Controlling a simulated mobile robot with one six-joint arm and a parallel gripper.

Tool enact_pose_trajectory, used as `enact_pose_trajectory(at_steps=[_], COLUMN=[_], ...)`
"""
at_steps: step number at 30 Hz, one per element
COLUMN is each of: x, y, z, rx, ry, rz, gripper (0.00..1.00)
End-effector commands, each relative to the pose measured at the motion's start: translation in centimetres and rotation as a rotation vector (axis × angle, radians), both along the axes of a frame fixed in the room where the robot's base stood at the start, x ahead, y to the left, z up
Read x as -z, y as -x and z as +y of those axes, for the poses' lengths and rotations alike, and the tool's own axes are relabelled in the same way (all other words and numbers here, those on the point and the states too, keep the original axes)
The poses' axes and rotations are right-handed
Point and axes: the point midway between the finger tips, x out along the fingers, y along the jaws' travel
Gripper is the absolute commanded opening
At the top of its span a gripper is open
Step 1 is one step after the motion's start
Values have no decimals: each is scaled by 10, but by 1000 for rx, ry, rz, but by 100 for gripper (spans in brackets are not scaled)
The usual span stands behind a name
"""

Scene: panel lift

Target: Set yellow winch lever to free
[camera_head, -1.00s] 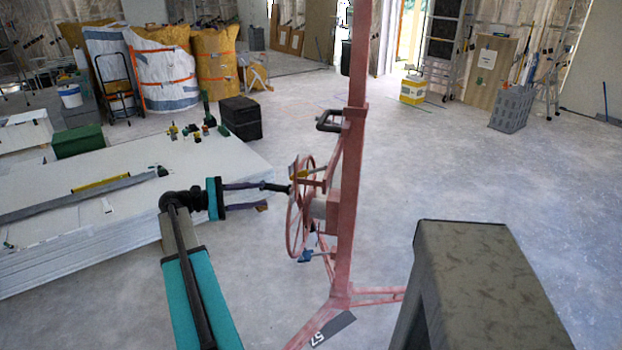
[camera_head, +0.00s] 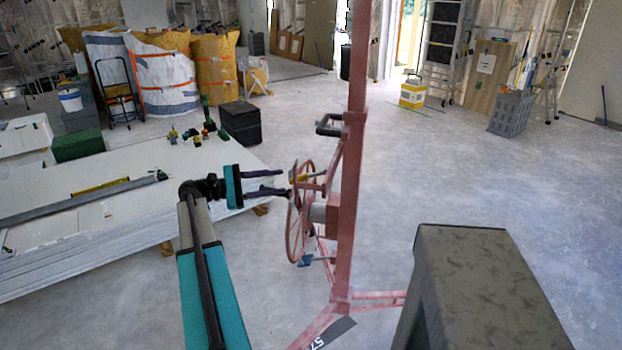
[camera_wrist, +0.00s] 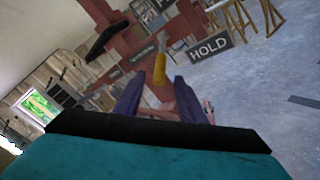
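The yellow winch lever (camera_head: 303,178) is on the red panel lift (camera_head: 345,200), by the red hand wheel (camera_head: 291,225). In the wrist view the lever's yellow grip (camera_wrist: 159,70) stands nearly upright on a grey shaft. My gripper (camera_head: 284,182) is open, its dark purple fingers pointing at the lever from the left. In the wrist view the grip lies between and just beyond the two fingertips (camera_wrist: 160,92), with no clear contact on either side. A sign reading HOLD (camera_wrist: 210,47) is right of the lever; a second sign (camera_wrist: 142,55) to its left is too blurred to read.
A black handle (camera_wrist: 107,40) is at the upper left of the wrist view. A stack of white panels (camera_head: 120,215) lies left of the lift. A grey block-like post (camera_head: 465,270) stands at front right.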

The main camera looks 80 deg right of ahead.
Motion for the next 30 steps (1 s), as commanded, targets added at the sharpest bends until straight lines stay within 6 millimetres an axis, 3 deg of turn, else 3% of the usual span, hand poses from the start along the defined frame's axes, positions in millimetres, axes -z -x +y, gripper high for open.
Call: enact_pose_trajectory(at_steps=[21,30], x=[-1,0], y=[94,110], z=[-35,-41], rx=[3,1], ry=[-1,0], rz=[0,0], gripper=[36,36])
